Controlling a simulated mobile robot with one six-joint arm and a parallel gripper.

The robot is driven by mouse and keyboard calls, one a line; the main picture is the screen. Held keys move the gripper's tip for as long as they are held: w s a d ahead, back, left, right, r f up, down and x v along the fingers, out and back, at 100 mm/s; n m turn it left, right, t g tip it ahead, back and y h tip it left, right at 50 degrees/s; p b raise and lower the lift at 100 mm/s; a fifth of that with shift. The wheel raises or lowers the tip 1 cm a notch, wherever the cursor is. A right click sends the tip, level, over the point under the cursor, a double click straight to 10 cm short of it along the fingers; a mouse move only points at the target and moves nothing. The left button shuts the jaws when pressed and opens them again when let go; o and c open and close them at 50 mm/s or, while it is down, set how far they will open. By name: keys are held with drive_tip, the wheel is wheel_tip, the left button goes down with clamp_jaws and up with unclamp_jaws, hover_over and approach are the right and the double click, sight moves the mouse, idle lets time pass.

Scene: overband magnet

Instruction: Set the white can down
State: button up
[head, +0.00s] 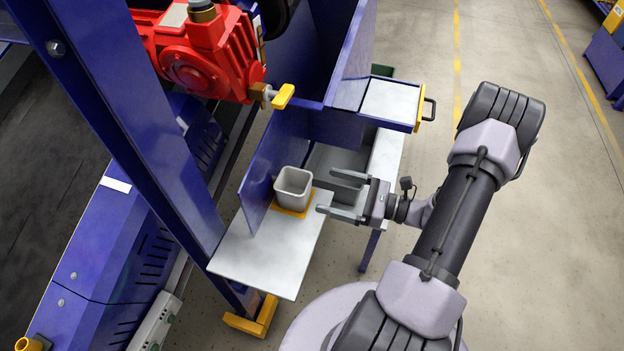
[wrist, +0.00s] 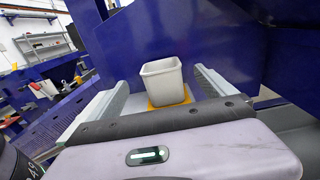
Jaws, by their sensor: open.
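The white can (head: 293,188) is a square, open-topped container. It stands upright on a yellow-orange pad (head: 296,212) on a pale metal shelf (head: 262,252). It also shows in the wrist view (wrist: 164,82), ahead of and between my two fingers, on the yellow pad (wrist: 152,105). My gripper (head: 338,194) is open and empty, just to the right of the can, with its fingers pointing at it. In the head view the fingertips look apart from the can. The inside bottom of the can is hidden.
A blue panel (head: 262,165) stands close behind and left of the can. A blue post (head: 130,110) and red motor (head: 205,55) are at upper left. A drawer-like tray (head: 392,102) with a handle is at upper right. The shelf's front part is bare.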

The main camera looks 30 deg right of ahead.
drive_tip(key=s+a+r+n+g, duration=0.2)
drive_tip(key=a+r+n+g, duration=0.95)
drive_tip(key=a, duration=0.25)
drive_tip(key=s+a+r+n+t+h, duration=0.3)
drive_tip(key=s+a+r+n+h, duration=0.4)
drive_tip(key=r+n, duration=0.4)
drive_tip(key=shift+s+a+n+h, duration=0.4)
drive_tip(key=shift+s+n+h, duration=0.35)
drive_tip(key=shift+h, duration=0.25)
